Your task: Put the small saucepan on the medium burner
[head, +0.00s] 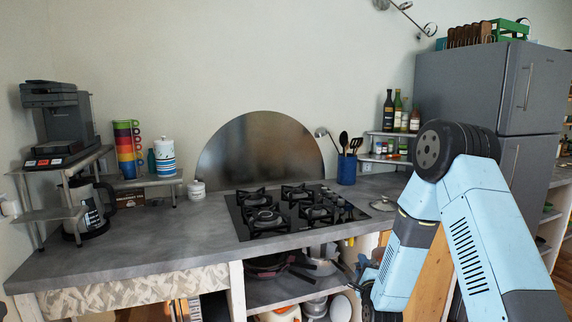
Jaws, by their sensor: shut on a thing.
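The black gas hob (290,231) is set in the grey counter, its burners and grates bare. The burners differ in size, but I cannot tell surely which is the medium one. Metal pans stand on the shelf below the hob. A steel saucepan (321,268) there has a dark handle pointing right towards my gripper (358,272). My gripper is low in front of the counter, partly hidden by my blue arm, and appears shut on that saucepan's handle. The contact is small and dark.
A glass lid (383,204) lies on the counter right of the hob. A blue utensil pot (346,170) stands behind it. The counter's front edge (200,259) overhangs the shelves. A grey fridge (460,90) stands at right.

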